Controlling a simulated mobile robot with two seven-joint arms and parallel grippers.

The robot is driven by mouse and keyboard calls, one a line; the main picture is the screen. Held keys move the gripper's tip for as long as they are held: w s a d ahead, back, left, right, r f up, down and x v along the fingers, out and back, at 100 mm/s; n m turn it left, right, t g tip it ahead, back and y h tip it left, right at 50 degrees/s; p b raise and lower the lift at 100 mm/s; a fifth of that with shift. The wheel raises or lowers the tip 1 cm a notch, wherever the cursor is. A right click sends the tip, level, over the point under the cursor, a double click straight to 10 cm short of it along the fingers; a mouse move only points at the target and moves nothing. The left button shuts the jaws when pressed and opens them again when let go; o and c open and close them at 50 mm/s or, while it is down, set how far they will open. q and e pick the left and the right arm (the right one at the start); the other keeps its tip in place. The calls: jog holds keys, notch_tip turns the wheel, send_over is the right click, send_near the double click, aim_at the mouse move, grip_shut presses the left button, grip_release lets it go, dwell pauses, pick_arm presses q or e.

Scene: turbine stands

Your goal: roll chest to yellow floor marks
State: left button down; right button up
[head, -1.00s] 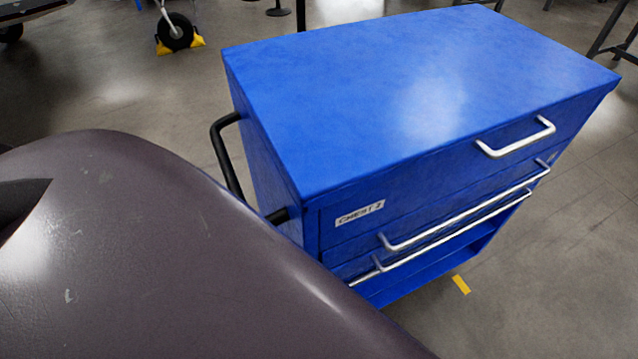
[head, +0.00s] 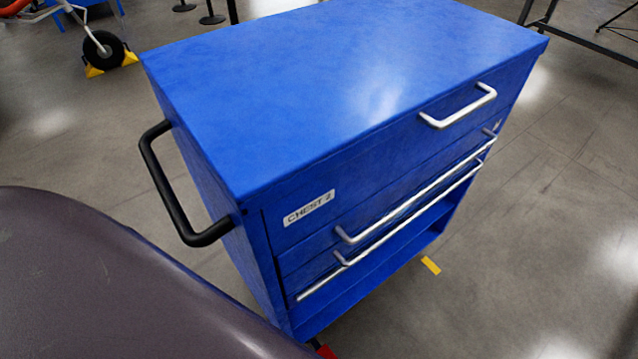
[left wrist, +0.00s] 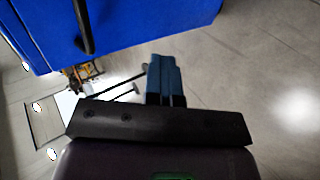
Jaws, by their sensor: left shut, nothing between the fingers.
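The blue chest (head: 330,85), labelled CHEST 2, stands upright in the head view, with silver drawer handles on its front. A black push handle (head: 165,190) is on its left side. One yellow floor mark (head: 431,265) lies on the floor just right of the chest's lower front. My left gripper (left wrist: 162,62) shows in the left wrist view, its blue fingers shut together and empty. There the chest (left wrist: 150,20) and its black handle (left wrist: 83,25) are at the top left, apart from the fingers. My right gripper is in neither view.
A wheel (head: 103,50) with yellow chocks stands at the back left. A dark metal frame (head: 580,35) is at the back right. The floor right of the chest is clear. A small red part (head: 325,351) shows at the chest's lower front corner.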

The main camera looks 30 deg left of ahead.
pick_arm(q)
jog(key=shift+s+a+b, duration=0.25)
jog(key=shift+s+b, duration=0.05)
jog(key=shift+s, duration=0.25)
jog(key=shift+s+a+b, duration=0.2)
jog(key=shift+s+b, duration=0.05)
jog(key=shift+s, duration=0.25)
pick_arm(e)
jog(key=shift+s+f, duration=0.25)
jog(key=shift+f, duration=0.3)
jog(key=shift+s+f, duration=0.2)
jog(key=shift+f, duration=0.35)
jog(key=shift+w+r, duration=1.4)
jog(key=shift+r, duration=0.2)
pick_arm(q)
jog(key=s+a+b, duration=0.3)
jog(key=s+b, duration=0.4)
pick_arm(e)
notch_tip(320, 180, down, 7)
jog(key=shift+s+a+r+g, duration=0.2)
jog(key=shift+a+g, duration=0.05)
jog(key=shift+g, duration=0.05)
